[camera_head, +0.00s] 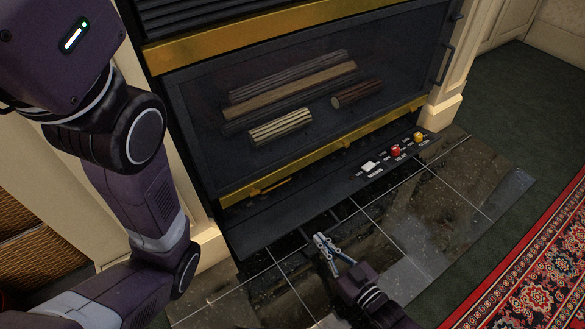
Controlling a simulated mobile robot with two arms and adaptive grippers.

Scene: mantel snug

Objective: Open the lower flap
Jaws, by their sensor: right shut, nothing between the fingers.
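The lower flap (310,195) is a long dark strip below the glass front of the fireplace. It tilts outward, with a dark gap behind it under the brass trim. A white switch (370,167), a red knob (396,151) and a yellow knob (418,138) show at its right end. My right gripper (321,241) is shut and empty. It is low over the hearth tiles, just in front of the flap's front edge; I cannot tell if it touches. My left arm crosses the left side, and its gripper is out of view.
The glass front (300,110) shows logs behind it, with a dark handle (446,65) at its right. Glossy dark hearth tiles (420,225) lie in front. A red patterned rug (540,260) is at the lower right. A wicker basket (35,245) stands at the left.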

